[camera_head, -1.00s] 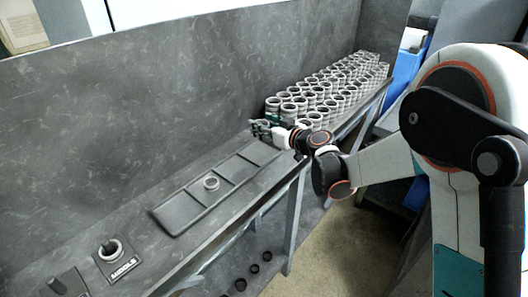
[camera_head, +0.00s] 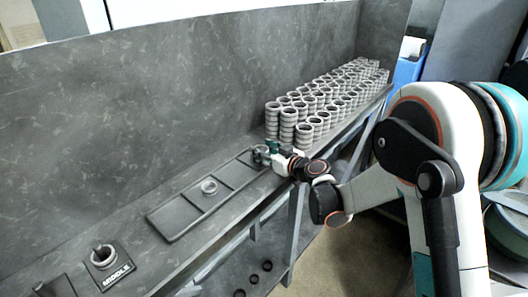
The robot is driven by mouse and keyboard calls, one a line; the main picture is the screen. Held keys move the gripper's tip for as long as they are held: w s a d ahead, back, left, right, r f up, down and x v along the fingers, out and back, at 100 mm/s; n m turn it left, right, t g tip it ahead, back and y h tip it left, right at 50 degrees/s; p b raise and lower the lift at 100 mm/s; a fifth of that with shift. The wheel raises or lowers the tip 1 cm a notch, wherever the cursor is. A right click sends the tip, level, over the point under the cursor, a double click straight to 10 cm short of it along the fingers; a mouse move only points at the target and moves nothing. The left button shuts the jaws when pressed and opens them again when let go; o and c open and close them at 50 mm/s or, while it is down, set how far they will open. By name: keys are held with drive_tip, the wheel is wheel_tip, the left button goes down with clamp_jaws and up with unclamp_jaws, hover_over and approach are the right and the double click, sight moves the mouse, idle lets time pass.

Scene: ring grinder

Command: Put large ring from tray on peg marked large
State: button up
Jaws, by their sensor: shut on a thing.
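The long dark tray (camera_head: 172,221) lies on the bench, split by dividers into several compartments. A grey ring (camera_head: 209,187) lies in one of its middle compartments. My gripper (camera_head: 262,154) is at the tray's far end, low over the last compartment, shut on a grey ring there that is small in view and partly hidden by the fingers. A peg (camera_head: 103,251) on a plate marked MIDDLE stands at lower left with a ring around it. Another dark plate (camera_head: 55,288) is cut off at the lower left edge; its marking is not readable. No peg marked large is readable.
Tall stacks of grey rings (camera_head: 325,105) stand close behind and to the right of my gripper. A dark wall (camera_head: 180,95) runs along the back of the bench. The bench between tray and MIDDLE plate is clear. Several dark rings (camera_head: 253,278) lie below the bench.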

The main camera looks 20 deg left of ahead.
drive_tip(key=shift+f, duration=0.2)
drive_tip(key=o, duration=1.1)
drive_tip(key=shift+o, duration=0.2)
drive_tip(key=shift+r, duration=0.1)
drive_tip(key=p+v, duration=0.3)
drive_tip(key=v, duration=1.1)
drive_tip(key=shift+p, duration=0.4)
